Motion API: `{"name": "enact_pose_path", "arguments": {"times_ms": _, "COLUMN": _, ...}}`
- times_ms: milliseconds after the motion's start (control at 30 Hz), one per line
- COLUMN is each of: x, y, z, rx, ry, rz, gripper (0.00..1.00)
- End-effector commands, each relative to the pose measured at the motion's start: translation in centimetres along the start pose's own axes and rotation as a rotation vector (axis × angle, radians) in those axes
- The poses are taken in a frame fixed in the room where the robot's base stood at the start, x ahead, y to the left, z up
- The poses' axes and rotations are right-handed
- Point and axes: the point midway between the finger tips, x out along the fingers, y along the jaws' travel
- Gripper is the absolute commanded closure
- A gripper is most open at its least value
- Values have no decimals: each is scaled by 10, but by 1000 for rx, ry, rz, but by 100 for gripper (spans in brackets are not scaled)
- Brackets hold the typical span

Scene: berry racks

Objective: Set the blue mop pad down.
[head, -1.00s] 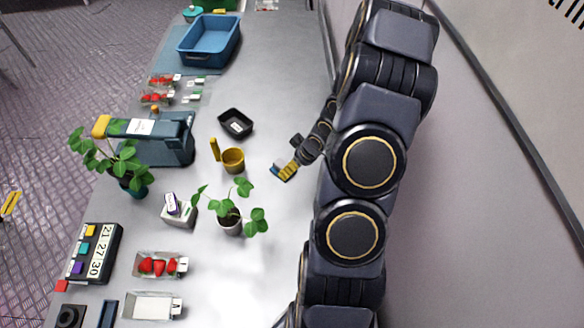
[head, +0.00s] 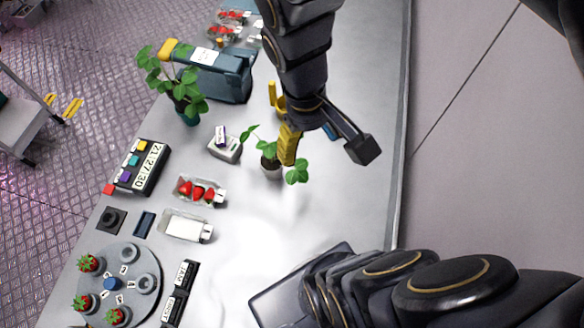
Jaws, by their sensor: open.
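A small blue patch, which looks like the blue mop pad (head: 329,132), shows between the fingers of my gripper in the head view. Most of it is hidden behind the gripper, and I cannot tell whether it lies flat on the table. My gripper (head: 325,150) is open above the right part of the grey table (head: 350,210). Its yellow-tipped finger is at the left and its dark finger at the right, with a wide gap between them.
A potted strawberry plant (head: 271,166) stands just below the yellow finger. A white device (head: 224,148), a strawberry punnet (head: 199,192) and an empty white tray (head: 187,226) stand left. The table's right side is clear.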

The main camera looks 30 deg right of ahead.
Motion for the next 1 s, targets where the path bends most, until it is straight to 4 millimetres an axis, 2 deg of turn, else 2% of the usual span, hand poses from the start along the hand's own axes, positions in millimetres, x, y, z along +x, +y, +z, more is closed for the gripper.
{"name": "enact_pose_path", "arguments": {"times_ms": 33, "x": -11, "y": -16, "z": 16, "rx": -13, "ry": -8, "rz": -22, "gripper": 34}}
{"name": "enact_pose_path", "arguments": {"times_ms": 100, "x": -20, "y": -34, "z": 36, "rx": -21, "ry": -33, "rz": -57, "gripper": 34}}
{"name": "enact_pose_path", "arguments": {"times_ms": 200, "x": -29, "y": -52, "z": 58, "rx": -35, "ry": -61, "rz": -97, "gripper": 34}}
{"name": "enact_pose_path", "arguments": {"times_ms": 300, "x": -33, "y": -61, "z": 69, "rx": -43, "ry": -76, "rz": -121, "gripper": 34}}
{"name": "enact_pose_path", "arguments": {"times_ms": 1000, "x": -33, "y": -63, "z": 72, "rx": -43, "ry": -82, "rz": -127, "gripper": 34}}
